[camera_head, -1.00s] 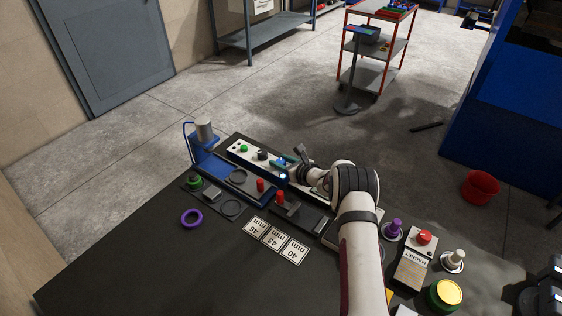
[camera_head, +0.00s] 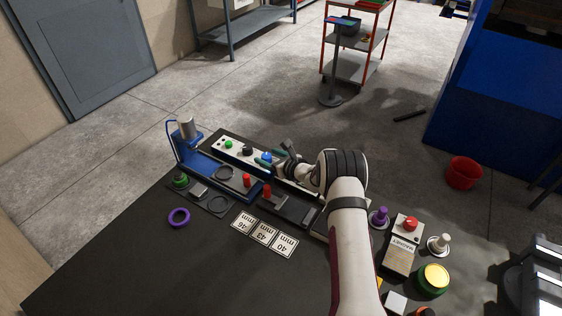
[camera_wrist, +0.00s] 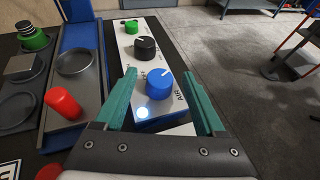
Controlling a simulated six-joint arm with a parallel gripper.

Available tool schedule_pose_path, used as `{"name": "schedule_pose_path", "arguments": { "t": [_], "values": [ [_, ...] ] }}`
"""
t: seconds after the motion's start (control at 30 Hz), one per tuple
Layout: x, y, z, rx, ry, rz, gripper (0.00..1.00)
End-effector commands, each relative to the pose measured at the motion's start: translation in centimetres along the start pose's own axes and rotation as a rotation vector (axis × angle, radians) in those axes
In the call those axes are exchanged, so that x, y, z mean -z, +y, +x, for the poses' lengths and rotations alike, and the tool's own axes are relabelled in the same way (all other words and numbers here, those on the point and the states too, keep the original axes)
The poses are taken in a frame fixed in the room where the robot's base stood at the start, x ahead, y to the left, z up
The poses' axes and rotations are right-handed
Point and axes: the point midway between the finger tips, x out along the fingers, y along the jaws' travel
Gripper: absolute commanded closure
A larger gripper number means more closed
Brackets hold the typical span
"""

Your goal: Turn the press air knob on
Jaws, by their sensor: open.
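The blue air knob (camera_head: 266,157) sits on the white control panel (camera_head: 226,145). In the wrist view the blue knob (camera_wrist: 159,84) carries a white pointer line and stands by the printed word AIR. A small lamp (camera_wrist: 143,112) beside it glows white. My gripper (camera_head: 271,159) is open with teal fingers. In the wrist view the fingers of my gripper (camera_wrist: 157,76) lie on either side of the blue knob, with visible gaps. They do not appear to grip it. In the head view my arm and hand hide part of the panel.
A black knob (camera_wrist: 145,48) and a green button (camera_wrist: 131,27) are further along the panel. The blue press (camera_head: 197,150) and red handles (camera_head: 267,191) stand close on the left. A purple ring (camera_head: 179,217) lies on the dark table. Open floor lies beyond the panel.

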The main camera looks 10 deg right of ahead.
Motion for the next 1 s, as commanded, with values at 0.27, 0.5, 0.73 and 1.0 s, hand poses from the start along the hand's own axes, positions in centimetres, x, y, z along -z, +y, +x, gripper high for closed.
{"name": "schedule_pose_path", "arguments": {
  "t": [0.27, 0.5, 0.73, 1.0],
  "values": [
    [-0.1, -0.1, -8.5, 0.005, 0.000, 0.003, 0.28],
    [-0.1, -0.1, -13.4, 0.003, -0.001, 0.002, 0.28],
    [0.0, 0.0, -14.2, 0.001, -0.001, 0.001, 0.28],
    [0.0, 0.0, -14.1, 0.001, -0.001, 0.000, 0.28]
  ]
}}
